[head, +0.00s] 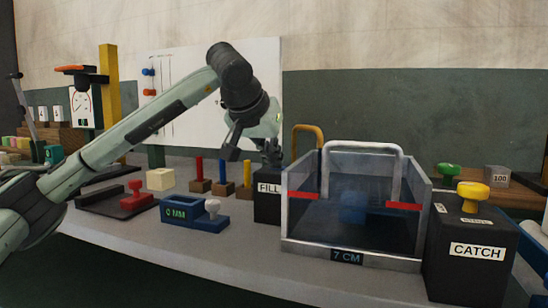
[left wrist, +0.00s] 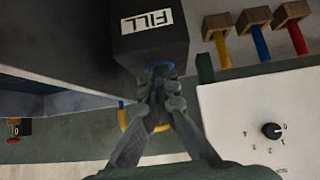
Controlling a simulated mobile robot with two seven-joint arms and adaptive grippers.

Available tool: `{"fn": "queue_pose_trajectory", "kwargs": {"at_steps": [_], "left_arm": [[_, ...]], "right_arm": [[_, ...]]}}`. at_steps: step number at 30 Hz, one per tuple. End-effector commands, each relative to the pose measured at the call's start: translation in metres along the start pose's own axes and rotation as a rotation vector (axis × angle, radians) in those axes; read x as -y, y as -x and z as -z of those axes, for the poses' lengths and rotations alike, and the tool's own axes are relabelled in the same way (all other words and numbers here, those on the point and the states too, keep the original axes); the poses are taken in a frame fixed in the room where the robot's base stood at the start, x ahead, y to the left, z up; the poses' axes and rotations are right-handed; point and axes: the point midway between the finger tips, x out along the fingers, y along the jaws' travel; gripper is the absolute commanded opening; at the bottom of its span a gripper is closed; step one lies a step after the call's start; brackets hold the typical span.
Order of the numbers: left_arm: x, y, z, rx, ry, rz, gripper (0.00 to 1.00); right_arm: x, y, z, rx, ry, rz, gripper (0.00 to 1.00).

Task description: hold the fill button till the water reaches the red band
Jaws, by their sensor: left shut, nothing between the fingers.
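The clear tank (head: 355,257) stands right of centre, with red band marks (head: 403,206) on its walls and a display (head: 347,257) reading 7 CM. Dark blue water shows inside; its exact level against the red band is hard to tell. The black FILL box (head: 267,203) stands at the tank's left side and also shows in the left wrist view (left wrist: 150,46). My left gripper (head: 271,160) is shut and empty, fingertips down at the box top. In the left wrist view its tips (left wrist: 158,78) overlap the blue fill button (left wrist: 159,65); whether it is pressed is unclear.
A black CATCH box (head: 470,252) with a yellow knob (head: 473,194) stands right of the tank. A white board (head: 190,100) stands behind.

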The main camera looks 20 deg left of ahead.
Motion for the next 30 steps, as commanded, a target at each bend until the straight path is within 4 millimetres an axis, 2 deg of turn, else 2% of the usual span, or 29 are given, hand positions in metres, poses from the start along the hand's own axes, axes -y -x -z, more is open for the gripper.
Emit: {"fn": "queue_pose_trajectory", "kwargs": {"at_steps": [1,23,26,30], "left_arm": [[0.0,-0.007,-0.01,0.027,-0.005,0.004,0.0],[0.0,-0.007,-0.01,0.027,-0.005,0.004,0.0],[0.0,-0.003,-0.009,0.025,-0.005,0.004,0.0],[-0.001,0.014,-0.008,0.02,-0.005,0.004,0.0]], "right_arm": [[0.0,-0.001,-0.001,0.0,0.0,0.0,0.52],[0.0,0.0,0.0,0.0,-0.001,0.0,0.52],[0.0,0.0,-0.001,0.0,-0.001,-0.001,0.52],[0.0,0.0,-0.001,0.0,-0.001,0.0,0.52]]}}
